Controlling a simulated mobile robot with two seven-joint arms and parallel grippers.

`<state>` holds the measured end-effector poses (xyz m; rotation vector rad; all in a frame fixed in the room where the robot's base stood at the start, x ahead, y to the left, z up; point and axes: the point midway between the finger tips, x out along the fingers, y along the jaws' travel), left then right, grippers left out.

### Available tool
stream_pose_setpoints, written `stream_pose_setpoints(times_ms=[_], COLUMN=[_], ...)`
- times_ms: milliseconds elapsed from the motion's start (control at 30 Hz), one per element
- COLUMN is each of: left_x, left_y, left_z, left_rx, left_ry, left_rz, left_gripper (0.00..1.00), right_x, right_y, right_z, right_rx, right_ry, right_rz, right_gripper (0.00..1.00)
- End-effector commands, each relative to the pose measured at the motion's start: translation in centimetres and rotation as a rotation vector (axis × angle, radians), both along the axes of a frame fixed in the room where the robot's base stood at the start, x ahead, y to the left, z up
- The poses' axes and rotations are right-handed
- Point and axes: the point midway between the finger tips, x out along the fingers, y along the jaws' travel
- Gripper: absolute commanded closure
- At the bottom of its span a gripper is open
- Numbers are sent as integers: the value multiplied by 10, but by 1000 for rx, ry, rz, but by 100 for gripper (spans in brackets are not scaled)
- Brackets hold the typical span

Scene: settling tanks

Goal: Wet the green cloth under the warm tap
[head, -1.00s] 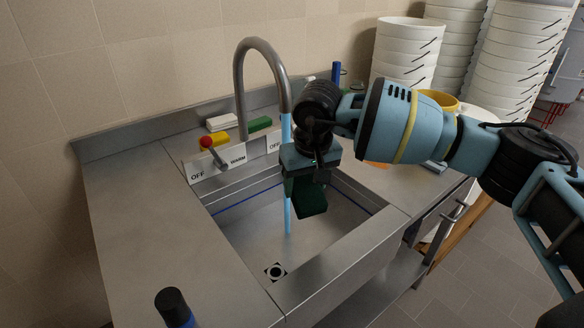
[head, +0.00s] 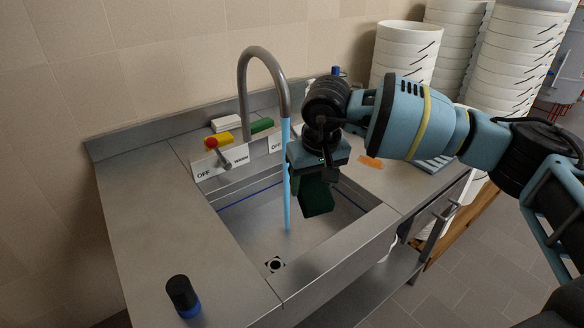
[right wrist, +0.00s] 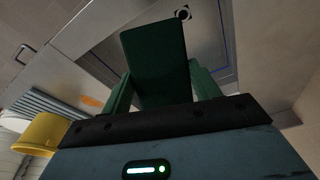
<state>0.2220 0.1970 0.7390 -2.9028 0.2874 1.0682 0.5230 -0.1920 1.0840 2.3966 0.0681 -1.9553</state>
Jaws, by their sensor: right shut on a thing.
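My right gripper (head: 318,178) is shut on the dark green cloth (head: 317,198), which hangs below it over the sink (head: 262,240). In the right wrist view the cloth (right wrist: 155,55) sticks out between the two green fingers. A blue water stream (head: 287,190) runs from the curved grey tap (head: 240,85) into the sink. It passes just left of the gripper and cloth; I cannot tell whether it touches the cloth. My left gripper is out of view.
A black and blue bottle-like thing (head: 183,297) stands on the front counter. An orange piece (head: 369,162) lies right of the sink. Stacked white buckets (head: 403,60) stand at the back right. The left counter is mostly clear.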

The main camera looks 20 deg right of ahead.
Motion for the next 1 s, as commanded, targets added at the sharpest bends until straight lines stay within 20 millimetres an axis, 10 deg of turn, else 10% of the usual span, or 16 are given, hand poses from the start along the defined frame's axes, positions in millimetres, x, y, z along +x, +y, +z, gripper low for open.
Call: stream_pose_setpoints(times_ms=[300, 467, 733, 1000], left_x=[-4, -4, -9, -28], left_y=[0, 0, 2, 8], left_z=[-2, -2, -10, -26], left_rx=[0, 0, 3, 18], left_ry=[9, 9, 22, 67], left_rz=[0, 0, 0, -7], left_gripper=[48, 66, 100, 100], right_x=[0, -5, -58, -100], right_y=[0, -1, -14, -22], right_z=[-1, -3, -22, -32], right_rx=[0, -1, -4, 0], right_ry=[2, 2, 2, 1], right_rz=[0, -2, -37, -64], right_gripper=[57, 57, 57, 57])
